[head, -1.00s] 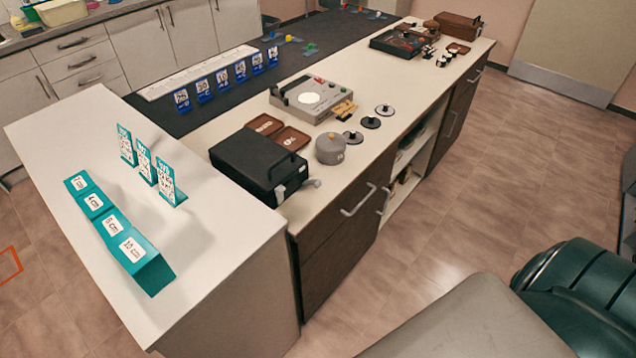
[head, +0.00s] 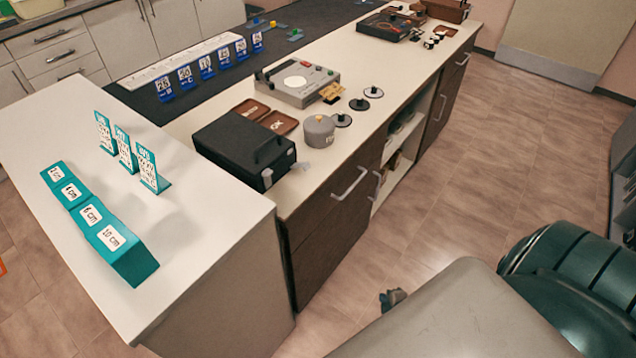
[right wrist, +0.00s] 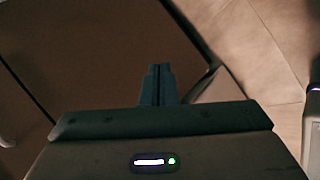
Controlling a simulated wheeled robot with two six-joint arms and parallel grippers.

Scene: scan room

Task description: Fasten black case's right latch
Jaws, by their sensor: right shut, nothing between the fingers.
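The black case (head: 243,150) lies on the pale counter with its lid down. My left gripper is not in view.
A grey round pot (head: 319,131) stands just right of the case, and brown trays (head: 278,122) lie behind it. Teal blocks (head: 95,215) and teal cards (head: 125,148) stand on the white counter at left. A green padded thing (head: 575,285) is at lower right.

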